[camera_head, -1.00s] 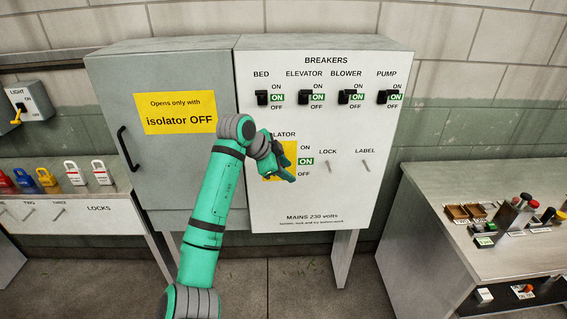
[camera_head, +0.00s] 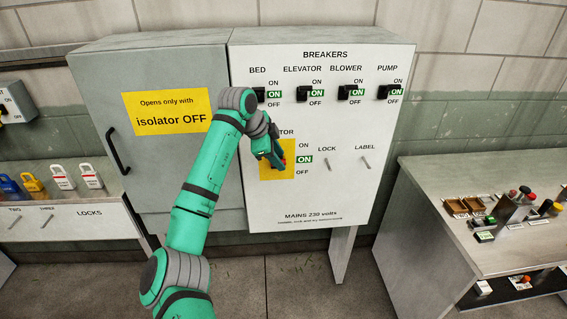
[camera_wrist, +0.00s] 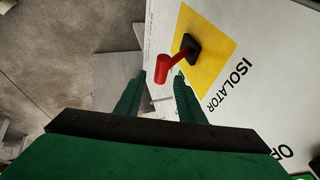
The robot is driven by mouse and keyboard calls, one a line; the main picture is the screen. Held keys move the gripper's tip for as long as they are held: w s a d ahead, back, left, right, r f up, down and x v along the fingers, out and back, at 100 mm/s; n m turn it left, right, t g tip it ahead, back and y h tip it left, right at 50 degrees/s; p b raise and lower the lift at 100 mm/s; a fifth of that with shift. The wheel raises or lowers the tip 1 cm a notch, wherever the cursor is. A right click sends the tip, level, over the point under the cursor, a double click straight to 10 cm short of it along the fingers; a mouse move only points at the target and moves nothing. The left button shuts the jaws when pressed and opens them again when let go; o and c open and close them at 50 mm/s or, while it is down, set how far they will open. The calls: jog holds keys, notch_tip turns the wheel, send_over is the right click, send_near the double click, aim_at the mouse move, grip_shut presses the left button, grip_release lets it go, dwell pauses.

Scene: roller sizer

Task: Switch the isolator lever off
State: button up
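The isolator lever has a red handle (camera_wrist: 162,68) on a black pivot base (camera_wrist: 190,46). It is mounted on a yellow plate (camera_head: 266,170) on the white front panel. The green ON window (camera_head: 304,159) beside it is lit. My gripper (camera_head: 277,161) is in front of the plate and hides most of the lever in the head view. In the wrist view my gripper (camera_wrist: 160,80) is open, with one finger on each side of the red handle near the fingertips. I cannot tell whether either finger touches it.
Several black breaker switches (camera_head: 303,94) sit above, each with a green ON window. LOCK (camera_head: 327,163) and LABEL (camera_head: 366,162) pegs are to the right and hold nothing. The grey door (camera_head: 165,150) is shut. Padlocks (camera_head: 62,176) stand at the left; a control bench (camera_head: 430,210) is at the right.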

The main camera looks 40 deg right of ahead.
jog(key=shift+x, duration=2.1)
grip_shut()
